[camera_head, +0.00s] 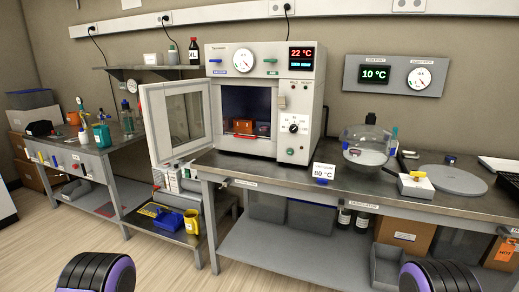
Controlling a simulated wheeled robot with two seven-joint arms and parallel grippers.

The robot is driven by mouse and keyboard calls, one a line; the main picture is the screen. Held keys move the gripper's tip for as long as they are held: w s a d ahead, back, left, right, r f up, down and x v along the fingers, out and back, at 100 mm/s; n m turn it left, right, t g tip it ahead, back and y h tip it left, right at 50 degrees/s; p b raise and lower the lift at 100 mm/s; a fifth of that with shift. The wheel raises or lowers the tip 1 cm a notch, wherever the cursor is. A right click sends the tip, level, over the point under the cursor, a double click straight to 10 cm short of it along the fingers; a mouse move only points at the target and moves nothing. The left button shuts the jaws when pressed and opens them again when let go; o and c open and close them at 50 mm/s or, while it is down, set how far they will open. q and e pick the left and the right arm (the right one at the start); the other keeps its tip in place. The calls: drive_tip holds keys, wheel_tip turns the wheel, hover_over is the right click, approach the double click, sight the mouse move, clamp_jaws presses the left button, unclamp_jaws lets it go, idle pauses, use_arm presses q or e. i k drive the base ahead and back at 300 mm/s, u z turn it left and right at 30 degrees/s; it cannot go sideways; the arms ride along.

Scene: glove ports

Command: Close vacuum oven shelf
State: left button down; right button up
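The vacuum oven (263,63) stands on the metal bench in the middle of the view. Its door (178,118), a white frame around a window, is swung open to the left. The dark chamber (246,101) is exposed. Low inside it are an orange-red item (243,126) and a smaller dark item beside it. I cannot tell clearly whether the shelf under them is pulled out. The display (302,53) reads 22 °C. Neither gripper shows; only two rounded black and purple parts of my arms show at the bottom edge, well away from the oven.
A glass desiccator (366,146) and a grey round lid (453,180) stand right of the oven. A card (323,174) reading 80 °C is at the bench's front edge. The floor in front is clear.

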sight(255, 132)
drive_tip(key=u, duration=0.6)
drive_tip(key=i, duration=1.5)
drive_tip(key=z, duration=0.7)
drive_tip(key=i, duration=0.6)
drive_tip(key=z, duration=0.3)
